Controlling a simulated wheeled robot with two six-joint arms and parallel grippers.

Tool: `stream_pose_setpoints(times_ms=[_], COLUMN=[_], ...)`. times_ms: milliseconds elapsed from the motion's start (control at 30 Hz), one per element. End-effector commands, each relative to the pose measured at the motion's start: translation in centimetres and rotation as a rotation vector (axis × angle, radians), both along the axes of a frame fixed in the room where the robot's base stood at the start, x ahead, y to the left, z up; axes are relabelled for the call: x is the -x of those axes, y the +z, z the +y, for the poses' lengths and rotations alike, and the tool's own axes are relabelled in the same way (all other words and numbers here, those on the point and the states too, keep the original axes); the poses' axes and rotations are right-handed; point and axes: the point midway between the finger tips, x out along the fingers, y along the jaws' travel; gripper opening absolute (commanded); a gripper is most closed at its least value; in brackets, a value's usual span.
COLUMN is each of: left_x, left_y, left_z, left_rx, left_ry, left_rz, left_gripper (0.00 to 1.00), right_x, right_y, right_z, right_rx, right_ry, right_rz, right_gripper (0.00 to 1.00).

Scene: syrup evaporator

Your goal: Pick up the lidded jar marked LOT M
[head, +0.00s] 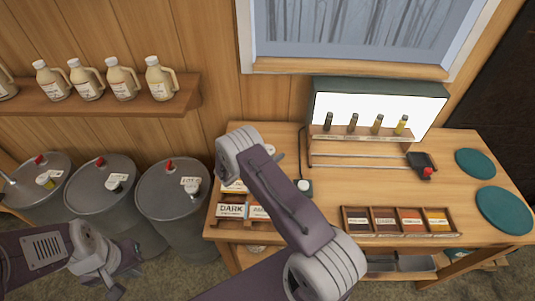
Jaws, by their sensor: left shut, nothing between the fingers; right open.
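I cannot make out a jar with a readable LOT M mark. Small items with white tags sit on the grey drum lids: one on the left drum (45,181), one on the middle drum (115,183) and one on the right drum (190,184). The right tag has lettering too small to read surely. My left gripper (122,272) is low at the left, shut and empty, in front of the drums and apart from their lids. My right arm crosses the front of the bench and hides part of its left end. My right gripper does not show.
Several jugs (120,78) stand on the wall shelf (110,103).

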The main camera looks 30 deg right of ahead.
Motion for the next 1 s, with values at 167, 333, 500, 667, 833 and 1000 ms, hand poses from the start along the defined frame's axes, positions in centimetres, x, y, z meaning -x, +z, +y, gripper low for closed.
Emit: stream_pose_setpoints(times_ms=[167,333,500,667,833,1000], left_x=[0.0,0.0,0.0,0.0,0.0,0.0], left_y=[0.4,0.3,0.3,0.3,0.3,-0.1], left_z=[0.0,0.0,0.0,0.0,0.0,0.0], left_rx=[0.000,0.000,0.000,0.000,0.000,0.000], left_ry=[0.000,0.000,0.000,0.000,0.000,0.000], left_rz=[0.000,0.001,0.001,0.000,0.000,0.000], left_gripper=[0.00,0.00,0.00,0.00,0.00,0.00], right_x=[-0.6,-0.6,-0.6,-0.6,-0.6,-0.7], right_y=[-0.6,-0.6,-0.6,-0.6,-0.5,0.7], right_z=[-1.4,-1.3,-1.3,-1.3,-1.3,-1.3], right_rx=[-0.001,-0.001,-0.001,0.000,0.000,-0.001], right_ry=[0.001,0.001,0.001,0.000,0.000,0.000], right_rz=[-0.001,-0.001,-0.001,-0.002,-0.002,-0.004], right_gripper=[0.82,0.82,0.34,0.06,0.06,0.06])
